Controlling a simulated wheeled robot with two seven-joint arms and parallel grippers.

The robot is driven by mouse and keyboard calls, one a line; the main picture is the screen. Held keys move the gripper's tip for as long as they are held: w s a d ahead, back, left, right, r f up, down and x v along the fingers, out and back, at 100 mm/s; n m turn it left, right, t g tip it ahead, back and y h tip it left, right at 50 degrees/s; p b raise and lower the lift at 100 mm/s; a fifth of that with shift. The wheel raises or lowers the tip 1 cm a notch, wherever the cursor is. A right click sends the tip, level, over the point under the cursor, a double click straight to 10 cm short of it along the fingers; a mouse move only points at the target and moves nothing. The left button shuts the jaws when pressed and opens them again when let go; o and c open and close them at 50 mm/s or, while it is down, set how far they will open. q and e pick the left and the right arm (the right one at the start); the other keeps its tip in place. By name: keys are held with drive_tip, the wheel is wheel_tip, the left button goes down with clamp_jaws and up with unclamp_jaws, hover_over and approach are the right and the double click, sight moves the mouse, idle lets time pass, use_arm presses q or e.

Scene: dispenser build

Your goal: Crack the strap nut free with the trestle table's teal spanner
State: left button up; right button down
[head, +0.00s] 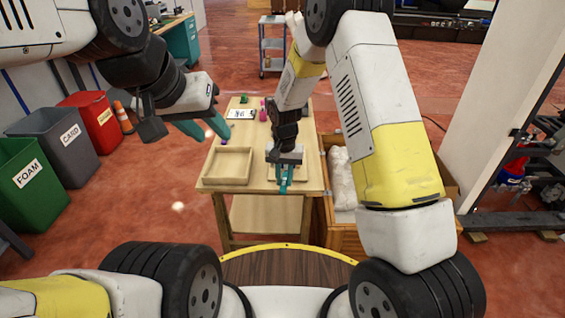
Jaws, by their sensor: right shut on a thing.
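The wooden trestle table (247,149) stands in front of me. My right gripper (285,184) points down over the table's near right part, at a small light wooden tray (299,178). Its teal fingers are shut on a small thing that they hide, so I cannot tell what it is. My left gripper (206,129) hangs in the air left of the table's far end, its teal fingers spread and empty. I cannot make out a separate teal spanner or a strap nut.
An empty wooden tray (228,181) sits on the table's near left. A white labelled sheet (240,114) and small green and pink items lie at the far end. An open crate (344,217) stands to the right. Green (30,184), grey and red bins stand left.

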drive_tip(key=shift+d+n, duration=0.6)
drive_tip(key=shift+d, duration=0.1)
drive_tip(key=shift+w+d+n, duration=0.1)
drive_tip(key=shift+d+n, duration=1)
drive_tip(key=shift+w+d+n, duration=0.2)
drive_tip(key=shift+d+n, duration=0.35)
drive_tip(key=shift+d, duration=0.05)
drive_tip(key=shift+w+d+n, duration=0.15)
drive_tip(key=shift+d+n, duration=0.4)
drive_tip(key=shift+d, duration=0.1)
